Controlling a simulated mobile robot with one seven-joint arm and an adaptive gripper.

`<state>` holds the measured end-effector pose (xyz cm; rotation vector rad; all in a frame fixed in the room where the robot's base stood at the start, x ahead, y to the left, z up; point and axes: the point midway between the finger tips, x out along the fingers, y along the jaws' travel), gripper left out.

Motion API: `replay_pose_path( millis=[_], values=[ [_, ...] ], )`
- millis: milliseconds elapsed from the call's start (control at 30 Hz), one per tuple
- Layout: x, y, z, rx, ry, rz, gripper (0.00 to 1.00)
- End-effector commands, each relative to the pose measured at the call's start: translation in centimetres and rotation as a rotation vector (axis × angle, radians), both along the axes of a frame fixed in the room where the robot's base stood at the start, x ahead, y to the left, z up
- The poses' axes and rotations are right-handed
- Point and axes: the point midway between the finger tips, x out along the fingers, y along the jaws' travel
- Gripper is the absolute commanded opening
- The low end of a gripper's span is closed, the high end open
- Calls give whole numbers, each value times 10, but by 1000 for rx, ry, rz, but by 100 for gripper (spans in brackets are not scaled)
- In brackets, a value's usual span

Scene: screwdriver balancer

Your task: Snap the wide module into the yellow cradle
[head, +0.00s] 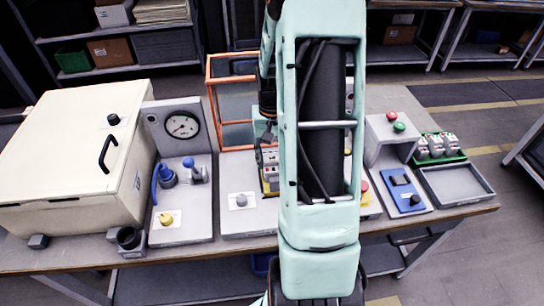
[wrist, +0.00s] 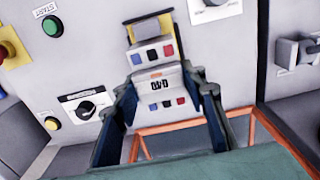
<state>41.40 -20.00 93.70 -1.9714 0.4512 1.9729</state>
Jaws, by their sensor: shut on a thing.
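The wide module (wrist: 158,88) is a pale block with a dark label and blue, black and red terminals at both ends. In the wrist view it lies between the two dark fingers of my gripper (wrist: 163,92), which is shut on it. The yellow cradle (wrist: 150,27) shows just beyond the module's far end; the module hides much of it. In the head view the module (head: 270,158) is just left of my arm, at the yellow cradle (head: 264,182). I cannot tell whether the module touches the cradle or is seated. My arm hides the gripper's right side there.
A gauge panel (head: 182,125) and a large pale box (head: 75,155) stand to the left. An orange frame (head: 231,68) stands behind. To the right are a red-and-green button box (head: 385,138), a blue device (head: 405,190), a green rack (head: 438,148) and an empty grey tray (head: 455,184).

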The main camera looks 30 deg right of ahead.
Motion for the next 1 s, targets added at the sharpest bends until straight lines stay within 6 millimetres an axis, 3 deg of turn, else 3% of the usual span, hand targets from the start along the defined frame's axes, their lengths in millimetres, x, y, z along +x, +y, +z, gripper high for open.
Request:
replay_pose_path(
  millis=[1000],
  values=[
    [0,0,-8,0,-1,0,9]
  ],
)
